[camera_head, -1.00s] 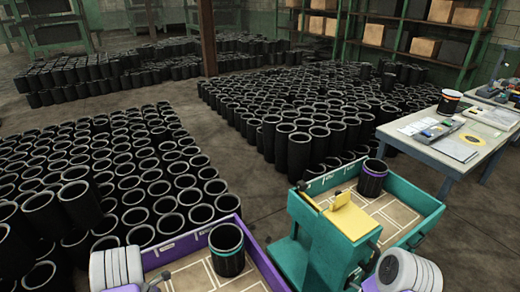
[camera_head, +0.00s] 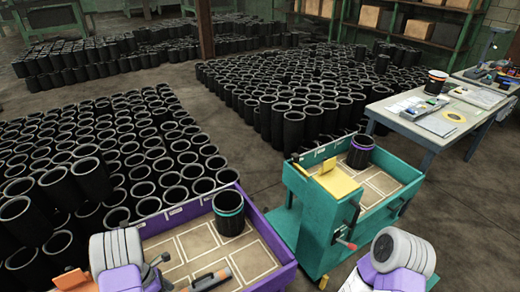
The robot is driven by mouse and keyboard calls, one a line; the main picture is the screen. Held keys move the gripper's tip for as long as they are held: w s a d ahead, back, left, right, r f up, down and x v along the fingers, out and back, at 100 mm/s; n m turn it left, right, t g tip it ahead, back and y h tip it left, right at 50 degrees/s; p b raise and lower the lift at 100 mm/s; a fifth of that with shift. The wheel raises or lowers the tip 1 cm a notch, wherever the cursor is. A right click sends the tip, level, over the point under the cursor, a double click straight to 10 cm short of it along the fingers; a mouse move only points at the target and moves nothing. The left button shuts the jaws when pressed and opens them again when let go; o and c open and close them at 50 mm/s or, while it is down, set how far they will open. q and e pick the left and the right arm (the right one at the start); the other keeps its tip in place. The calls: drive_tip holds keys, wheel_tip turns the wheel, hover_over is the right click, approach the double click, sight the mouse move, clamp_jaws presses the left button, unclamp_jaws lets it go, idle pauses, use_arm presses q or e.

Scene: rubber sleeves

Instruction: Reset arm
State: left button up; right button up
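A black sleeve with a green band (camera_head: 229,212) stands upright in the purple cart (camera_head: 275,231), near its back wall. A black sleeve with a purple band (camera_head: 360,151) stands upright in the far part of the teal cart (camera_head: 411,184). Grey ribbed links of my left arm, at bottom left, and my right arm, at bottom right, are in view. Both arms are apart from the two sleeves. I cannot make out either gripper's fingers.
Dense rows of black sleeves (camera_head: 110,150) cover the floor at left and behind the carts. A work table (camera_head: 440,122) at right holds a banded sleeve (camera_head: 436,82) and papers. Shelves with boxes (camera_head: 420,29) stand behind. Bare floor shows at lower right.

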use_arm(q)
drive_tip(key=s+d+f+m+b, duration=0.1)
drive_tip(key=s+f, duration=0.1)
drive_tip(key=s+d+f+m+g+b, duration=0.1)
drive_tip(key=s+d+f+m, duration=0.1)
drive_tip(key=f, duration=0.1)
drive_tip(key=s+d+f+m+y+b, duration=0.1)
drive_tip(key=s+f, duration=0.1)
drive_tip(key=shift+d+f+m+g, duration=0.15)
drive_tip(key=shift+f+m+g, duration=0.25)
drive_tip(key=s+d+f+m+t+b, duration=0.1)
drive_tip(key=s+d+f+m+b, duration=0.2)
drive_tip(key=d+m, duration=0.5)
drive_tip(key=s+d+f+m+t+b, duration=0.1)
drive_tip(key=s+d+f+m+b, duration=0.2)
drive_tip(key=s+d+m, duration=0.3)
drive_tip(key=d+m+b, duration=0.1)
drive_tip(key=d+m, duration=0.2)
drive_tip(key=shift+s+d, duration=0.15)
drive_tip(key=shift+s, duration=0.15)
use_arm(e)
wheel_tip(320, 180, down, 10)
